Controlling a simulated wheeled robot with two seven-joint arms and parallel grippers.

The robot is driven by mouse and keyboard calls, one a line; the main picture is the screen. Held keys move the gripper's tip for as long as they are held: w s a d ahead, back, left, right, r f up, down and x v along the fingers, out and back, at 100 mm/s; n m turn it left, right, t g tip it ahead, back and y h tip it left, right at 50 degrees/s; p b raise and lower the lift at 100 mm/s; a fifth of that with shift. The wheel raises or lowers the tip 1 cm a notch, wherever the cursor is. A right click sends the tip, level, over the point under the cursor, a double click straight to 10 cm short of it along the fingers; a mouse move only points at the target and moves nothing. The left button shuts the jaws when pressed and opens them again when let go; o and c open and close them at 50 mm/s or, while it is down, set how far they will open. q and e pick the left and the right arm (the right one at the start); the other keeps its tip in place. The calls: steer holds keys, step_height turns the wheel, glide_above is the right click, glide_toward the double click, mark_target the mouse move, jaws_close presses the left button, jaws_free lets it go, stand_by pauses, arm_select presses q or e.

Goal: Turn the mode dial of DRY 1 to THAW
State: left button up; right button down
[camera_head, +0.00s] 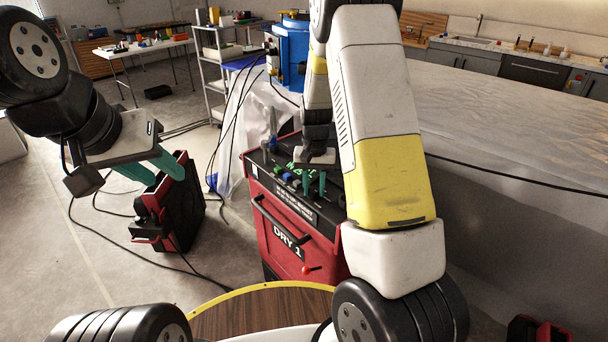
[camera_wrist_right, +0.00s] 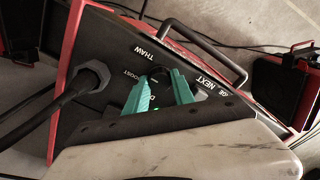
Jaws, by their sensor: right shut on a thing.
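DRY 1 (camera_head: 283,240) is a red machine with a black sloped top panel, in the middle of the head view. My right gripper (camera_head: 314,184) reaches down onto that panel. In the right wrist view its teal fingers (camera_wrist_right: 157,83) are shut on the black mode dial (camera_wrist_right: 158,73), one on each side. The label THAW stands above and left of the dial, with BOOST at its left. A label starting with D is partly hidden by the fingers. I cannot tell where the dial points. My left gripper (camera_head: 157,171) is open and empty, at the left of the head view.
A black and red case (camera_head: 182,212) stands on the floor behind my left gripper. A thick black cable and plug (camera_wrist_right: 90,78) sit on the panel beside the dial. A handle (camera_wrist_right: 205,45) runs along the machine's front. A plastic-covered bulk (camera_head: 510,150) fills the right.

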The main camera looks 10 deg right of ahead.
mark_target(314, 189)
steer(key=m, duration=0.6)
steer(key=shift+w, duration=0.1)
steer(key=shift+m, duration=0.3)
stand_by(0.3)
steer(key=c, duration=1.1)
jaws_free()
steer(key=shift+o, duration=0.2)
steer(key=shift+r, duration=0.1)
step_height(314, 189, up, 7)
steer(key=shift+r, duration=0.35)
